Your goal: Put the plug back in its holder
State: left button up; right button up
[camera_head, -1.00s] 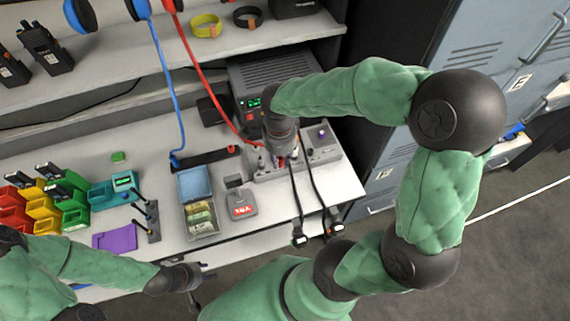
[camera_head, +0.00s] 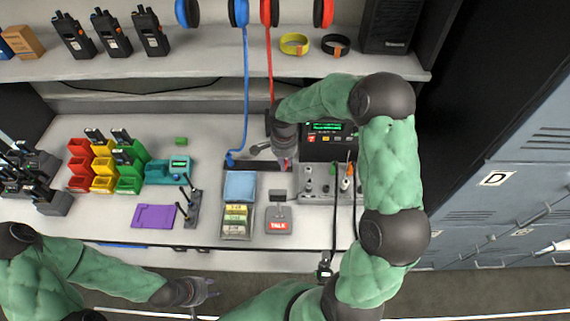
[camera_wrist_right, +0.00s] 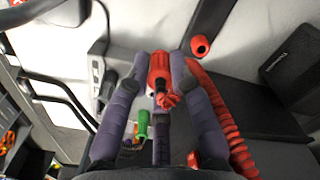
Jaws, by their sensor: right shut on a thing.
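My right gripper (camera_head: 284,160) is shut on the red plug (camera_wrist_right: 159,72), which shows between its fingers in the right wrist view. A red coiled cord (camera_wrist_right: 214,105) runs beside the fingers. The holder is a black strip (camera_head: 262,164) on the bench, with a blue plug (camera_head: 230,157) at its left end. A red ring (camera_wrist_right: 200,46) on the strip shows in the right wrist view, just right of and beyond the held plug, apart from it. In the head view the gripper hides the strip's right end. My left gripper (camera_head: 209,288) is open and empty in front of the bench.
A grey socket panel (camera_head: 318,185) with black cables stands right of the strip. A blue-lidded tray (camera_head: 239,187) and a TALK button box (camera_head: 278,222) stand in front. Blue and red headsets hang from the shelf (camera_head: 200,66) above. Lockers (camera_head: 500,215) stand at the right.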

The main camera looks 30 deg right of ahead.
jog(key=shift+w+d+f, duration=0.2)
jog(key=shift+w+d, duration=0.25)
jog(key=shift+w, duration=0.25)
jog(key=shift+w+d+f, duration=0.2)
jog(key=shift+w+d, duration=0.2)
jog(key=shift+w, duration=0.25)
jog(key=shift+w+d+f, duration=0.2)
jog(key=shift+w+d, duration=0.25)
jog(key=shift+w, duration=0.25)
jog(key=shift+w+d+f+b, duration=0.35)
jog(key=shift+w+f+b, duration=0.1)
jog(key=shift+w+f, duration=0.15)
jog(key=shift+f+b, duration=0.15)
jog(key=shift+b, duration=0.2)
jog(key=shift+s+f+b, duration=0.1)
jog(key=shift+f+b, duration=0.85)
jog(key=shift+f, duration=0.15)
dwell(0.8)
dwell(0.3)
jog(key=o, duration=1)
jog(key=shift+r, duration=0.1)
